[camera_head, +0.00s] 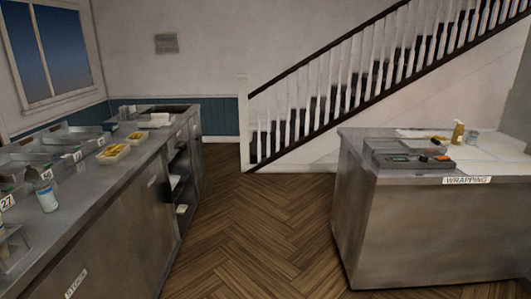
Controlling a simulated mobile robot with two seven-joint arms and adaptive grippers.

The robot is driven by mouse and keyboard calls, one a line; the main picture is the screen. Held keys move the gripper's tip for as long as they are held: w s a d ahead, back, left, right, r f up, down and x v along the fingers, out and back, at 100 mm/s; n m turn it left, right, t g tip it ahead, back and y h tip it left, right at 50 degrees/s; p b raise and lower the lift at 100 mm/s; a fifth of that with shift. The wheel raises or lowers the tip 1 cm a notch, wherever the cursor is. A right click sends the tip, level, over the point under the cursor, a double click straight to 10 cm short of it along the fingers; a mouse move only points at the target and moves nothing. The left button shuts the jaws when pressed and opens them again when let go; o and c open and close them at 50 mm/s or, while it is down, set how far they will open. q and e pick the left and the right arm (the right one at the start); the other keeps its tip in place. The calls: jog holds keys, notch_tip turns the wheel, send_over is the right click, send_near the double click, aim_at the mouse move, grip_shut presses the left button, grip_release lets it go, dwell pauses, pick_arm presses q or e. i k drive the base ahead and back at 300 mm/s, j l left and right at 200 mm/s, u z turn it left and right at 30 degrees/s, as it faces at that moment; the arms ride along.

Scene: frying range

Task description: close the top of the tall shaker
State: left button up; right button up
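A small upright container with a white body and a blue band (46,194) stands on the left steel counter, near the left edge of the view. It may be the tall shaker, but I cannot tell for sure. Its top is too small to tell whether it is open or closed. A tan bottle (458,134) stands at the back of the right counter, with a small greyish container (473,137) beside it. Neither of my grippers is in view.
The left counter (120,180) holds metal trays with number tags and pale trays of yellow food (113,153). The right counter (430,235), labelled "WRAPPING", holds a dark flat device (412,157). Wooden floor (250,230) lies clear between them. A staircase (340,90) rises behind.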

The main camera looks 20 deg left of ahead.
aim_at(31, 175)
jog(key=i+l+u, duration=0.1)
jog(key=i+u, duration=0.3)
jog(key=i+l+u, duration=0.4)
jog(key=i, duration=0.2)
jog(key=i+l+u, duration=0.1)
jog(key=u, duration=0.35)
jog(key=i+l+u, duration=0.1)
jog(key=u, duration=0.35)
jog(key=i+l+u, duration=0.1)
jog(key=u, duration=0.35)
jog(key=l, duration=0.1)
